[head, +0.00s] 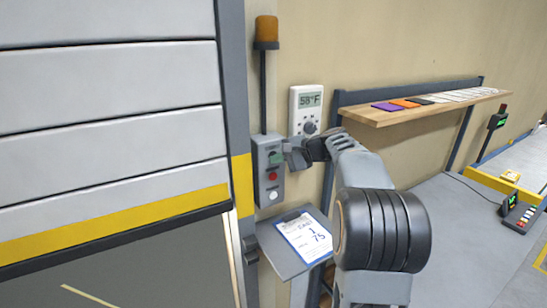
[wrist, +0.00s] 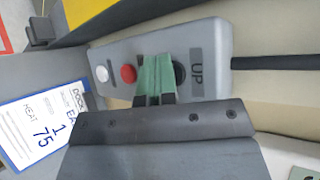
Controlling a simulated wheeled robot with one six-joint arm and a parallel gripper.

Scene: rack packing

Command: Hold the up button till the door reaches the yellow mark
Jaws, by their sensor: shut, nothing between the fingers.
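The grey panelled door (head: 110,120) is partly raised, with a yellow strip and a dark bottom edge. The yellow mark (head: 243,185) is on the door post, and the door's lower edge lies level with its lower part. The grey control box (head: 262,192) has a red button (head: 272,176) and a white one (head: 272,195). In the wrist view, the dark up button (wrist: 180,74) sits beside the UP label, partly hidden by my fingers. My gripper (wrist: 155,80) is shut and empty, its green fingertips at the button. Whether they press it I cannot tell.
A sloped shelf with a paper card (head: 305,236) is below. A wooden shelf (head: 400,113) juts from the wall at right.

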